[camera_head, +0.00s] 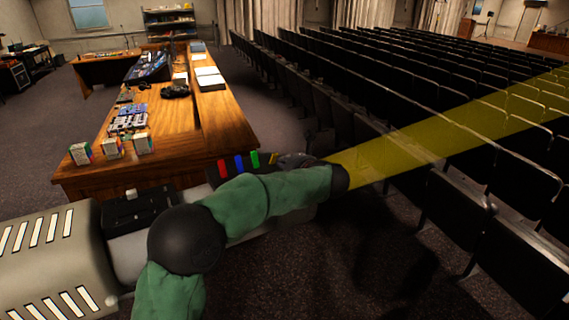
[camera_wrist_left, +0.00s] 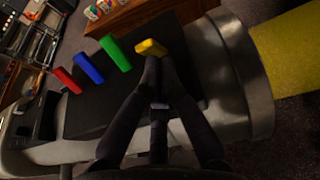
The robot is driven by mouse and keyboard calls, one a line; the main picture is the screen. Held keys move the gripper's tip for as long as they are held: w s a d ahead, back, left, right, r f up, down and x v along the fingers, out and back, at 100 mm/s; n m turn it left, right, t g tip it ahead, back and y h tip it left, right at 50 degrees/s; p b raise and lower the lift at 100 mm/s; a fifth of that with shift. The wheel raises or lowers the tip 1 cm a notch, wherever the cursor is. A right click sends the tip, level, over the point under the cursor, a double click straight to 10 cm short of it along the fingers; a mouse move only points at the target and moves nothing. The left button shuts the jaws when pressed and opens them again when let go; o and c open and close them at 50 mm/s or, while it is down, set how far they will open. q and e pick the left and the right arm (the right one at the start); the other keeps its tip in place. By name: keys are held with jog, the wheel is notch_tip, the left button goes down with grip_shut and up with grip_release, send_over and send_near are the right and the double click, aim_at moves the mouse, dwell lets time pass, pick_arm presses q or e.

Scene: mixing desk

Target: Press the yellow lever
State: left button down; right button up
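The yellow lever (camera_wrist_left: 151,48) stands at the end of a row on a black panel (camera_wrist_left: 90,118) set in a large grey cylindrical device. In the head view the yellow lever (camera_head: 273,158) is small and partly hidden by my left gripper (camera_head: 290,160). In the wrist view my left gripper (camera_wrist_left: 157,68) has its dark fingers converged, tips together and empty, right at the near edge of the yellow lever. I cannot tell if they touch. The green lever (camera_wrist_left: 115,54), blue lever (camera_wrist_left: 89,68) and red lever (camera_wrist_left: 68,81) stand beside it. My right gripper is not in view.
A yellow translucent beam (camera_head: 450,135) spreads right from the device's end over rows of black seats (camera_head: 400,90). A wooden desk (camera_head: 185,120) with small boxes (camera_head: 112,149) and electronics stands behind the device. A black box (camera_head: 140,207) sits on the device's left part.

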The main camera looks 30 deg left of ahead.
aim_at(277, 154)
pick_arm(q)
jog(key=shift+a+r+h+p, duration=0.1)
jog(key=shift+r+h+p, duration=0.2)
jog(key=shift+p, duration=0.45)
jog(key=shift+w+a+r+g+h+p, duration=0.2)
jog(key=shift+r+g+h+p, duration=0.4)
jog(key=shift+p, duration=0.9)
jog(key=h+p, duration=0.1)
jog(key=p, duration=0.1)
jog(key=a+r+g+h+p, duration=0.1)
jog(key=p, duration=0.2)
jog(key=shift+w+a+p, duration=0.1)
jog(key=shift+w+p, duration=0.2)
jog(key=shift+w+a+r+p, duration=0.1)
jog(key=shift+w+a+p, duration=0.1)
jog(key=shift+a+p, duration=0.3)
jog(key=shift+w, duration=0.15)
jog(key=shift+a, duration=0.1)
